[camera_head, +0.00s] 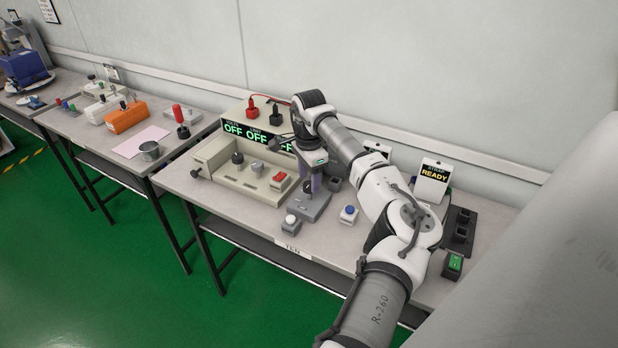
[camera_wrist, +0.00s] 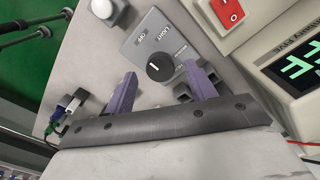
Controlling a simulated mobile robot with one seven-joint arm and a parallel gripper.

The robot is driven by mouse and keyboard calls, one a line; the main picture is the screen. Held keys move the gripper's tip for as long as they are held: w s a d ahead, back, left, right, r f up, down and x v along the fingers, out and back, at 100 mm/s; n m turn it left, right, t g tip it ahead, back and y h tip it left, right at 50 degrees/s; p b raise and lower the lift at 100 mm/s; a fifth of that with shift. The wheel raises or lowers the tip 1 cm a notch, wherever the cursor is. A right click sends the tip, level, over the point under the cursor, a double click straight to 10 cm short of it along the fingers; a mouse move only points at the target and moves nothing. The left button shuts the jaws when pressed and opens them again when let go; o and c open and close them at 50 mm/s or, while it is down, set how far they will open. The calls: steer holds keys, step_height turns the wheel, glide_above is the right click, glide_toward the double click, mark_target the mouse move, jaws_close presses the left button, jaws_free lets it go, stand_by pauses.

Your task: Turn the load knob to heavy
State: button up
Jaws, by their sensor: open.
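The load knob is a round black knob (camera_wrist: 160,67) with a white pointer line, on a grey plate (camera_wrist: 150,35). The plate carries the words OFF and LIGHT; other lettering beside the knob is partly covered. In the head view the knob sits on a grey box (camera_head: 312,208) at the front of the bench, partly hidden by my gripper (camera_head: 313,182). In the wrist view my gripper (camera_wrist: 160,70) is open, with one purple finger on each side of the knob. I cannot tell whether either finger touches it. The pointer lies roughly across the picture, toward neither readable word.
A beige tester (camera_head: 225,172) with a red rocker switch (camera_head: 279,181) and green OFF displays stands left of the grey box. A white button (camera_head: 290,222) and a blue button (camera_head: 349,214) flank the box. A READY display (camera_head: 434,173) stands to the right.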

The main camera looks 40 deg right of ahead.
steer(key=shift+f, duration=0.9)
steer(key=shift+c, duration=0.4)
steer(key=c, duration=0.9)
